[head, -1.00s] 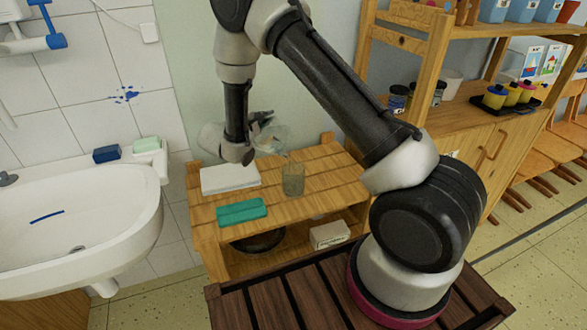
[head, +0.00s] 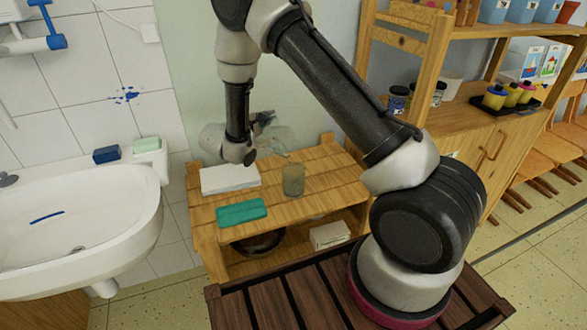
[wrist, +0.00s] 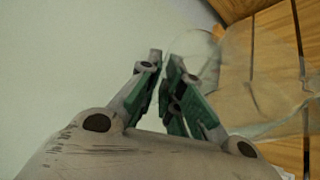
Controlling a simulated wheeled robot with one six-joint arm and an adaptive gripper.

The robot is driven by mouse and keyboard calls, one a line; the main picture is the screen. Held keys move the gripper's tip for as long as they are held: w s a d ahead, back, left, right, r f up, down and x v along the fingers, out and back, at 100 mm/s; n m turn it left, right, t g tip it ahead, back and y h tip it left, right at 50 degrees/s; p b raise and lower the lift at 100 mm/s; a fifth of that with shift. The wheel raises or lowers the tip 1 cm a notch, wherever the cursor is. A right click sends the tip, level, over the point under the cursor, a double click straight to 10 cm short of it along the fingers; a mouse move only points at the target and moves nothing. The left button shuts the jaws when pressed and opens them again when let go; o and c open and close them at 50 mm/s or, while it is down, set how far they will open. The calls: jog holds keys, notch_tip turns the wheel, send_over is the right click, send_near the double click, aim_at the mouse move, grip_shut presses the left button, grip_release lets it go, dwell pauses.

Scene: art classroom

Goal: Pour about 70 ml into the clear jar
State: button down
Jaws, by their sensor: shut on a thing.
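The clear jar (head: 293,180) stands upright on the wooden shelf unit's top, right of the white paper stack. It looks greyish and see-through; I cannot tell its level. My gripper (head: 263,119) is above and left of the jar, beside the wall. It is shut on a transparent vessel (head: 276,138), which is faint and looks tilted over the jar's side. In the wrist view my gripper (wrist: 165,62) has green-padded fingers close together, with the clear vessel (wrist: 262,85) beyond and to the right. Its contents and lip cannot be made out.
The wooden unit (head: 270,201) also bears a white paper stack (head: 229,179) and a teal block (head: 241,212). A dark bowl and a white box (head: 330,235) sit on its lower shelf. A sink (head: 80,225) is left; a shelf with paint pots (head: 495,97) is right.

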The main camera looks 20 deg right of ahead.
jog(key=shift+s+d+r, duration=0.15)
jog(key=shift+s+r, duration=0.15)
jog(key=shift+s, duration=0.05)
dwell(0.7)
jog(key=shift+w+f, duration=0.1)
jog(key=shift+w, duration=0.05)
jog(key=w+f+n, duration=0.1)
jog(key=w+a+f+n+g, duration=0.1)
jog(key=f, duration=0.1)
jog(key=shift+w+a+f, duration=0.15)
jog(key=shift+w+f, duration=0.05)
jog(key=shift+w, duration=0.15)
jog(key=shift+w+a+f+n+g, duration=0.1)
jog(key=shift+w+f+n+g, duration=0.1)
jog(key=shift+f+n, duration=0.25)
jog(key=shift+w+f+n+g, duration=0.2)
jog(key=shift+f+n, duration=0.05)
jog(key=shift+f, duration=0.25)
jog(key=shift+f, duration=0.1)
dwell(0.7)
jog(key=shift+w+a+f, duration=0.1)
jog(key=shift+w+f, duration=0.05)
jog(key=shift+f, duration=0.05)
jog(key=w+a+f+n+g, duration=0.2)
jog(key=w+f+n+g, duration=0.2)
jog(key=w+f+n, duration=0.2)
jog(key=shift+f+n+h, duration=0.4)
jog(key=shift+f, duration=0.8)
